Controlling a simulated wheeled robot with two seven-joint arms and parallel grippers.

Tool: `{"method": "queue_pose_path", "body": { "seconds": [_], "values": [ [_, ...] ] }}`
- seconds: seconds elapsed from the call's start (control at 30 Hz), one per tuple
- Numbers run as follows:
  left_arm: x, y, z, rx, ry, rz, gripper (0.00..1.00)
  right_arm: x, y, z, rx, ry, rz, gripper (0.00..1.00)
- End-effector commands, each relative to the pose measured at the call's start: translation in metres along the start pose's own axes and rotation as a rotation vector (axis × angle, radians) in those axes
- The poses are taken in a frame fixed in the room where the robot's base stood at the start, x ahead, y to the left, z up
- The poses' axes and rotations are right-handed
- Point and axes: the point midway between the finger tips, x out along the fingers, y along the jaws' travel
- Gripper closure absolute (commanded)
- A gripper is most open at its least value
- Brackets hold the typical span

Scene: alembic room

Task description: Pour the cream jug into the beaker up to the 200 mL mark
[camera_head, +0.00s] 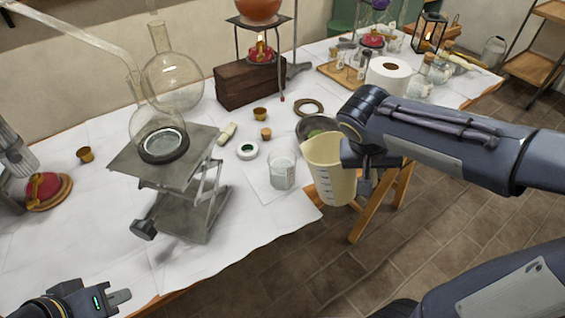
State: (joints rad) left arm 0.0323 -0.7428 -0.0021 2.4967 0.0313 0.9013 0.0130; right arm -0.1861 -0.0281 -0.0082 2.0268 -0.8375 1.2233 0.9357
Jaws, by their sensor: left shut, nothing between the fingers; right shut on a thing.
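The cream jug (329,178) is held slightly tilted by my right gripper (352,160), to the right of the beaker and beyond the table's front edge. The gripper is shut on it, and its fingers are partly hidden by the arm. Dark marks run down the jug's side. The clear glass beaker (282,169) stands upright on the white-covered table, a short gap left of the jug. It seems to hold some pale liquid, but its marks are too small to read. No stream shows between them. My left gripper (122,298) is shut and empty at the lower left.
A metal lab jack (183,177) with a round flask (158,119) on top stands left of the beaker. The table's front left is clear.

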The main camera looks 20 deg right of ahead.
Motion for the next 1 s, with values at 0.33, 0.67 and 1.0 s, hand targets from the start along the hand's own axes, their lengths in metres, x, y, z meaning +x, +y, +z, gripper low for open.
{"method": "queue_pose_path", "body": {
  "seconds": [0.33,0.67,1.0],
  "values": [
    [0.037,-0.017,0.019,0.0,0.0,0.0,1.0,0.028,0.0,0.011,0.083,0.041,-0.181,1.0],
    [0.046,-0.021,0.023,0.0,0.0,0.0,1.0,0.034,0.001,0.014,0.117,0.059,-0.273,1.0],
    [0.046,-0.021,0.023,0.0,0.0,0.0,1.0,0.033,0.001,0.014,0.116,0.058,-0.271,1.0]
  ]
}}
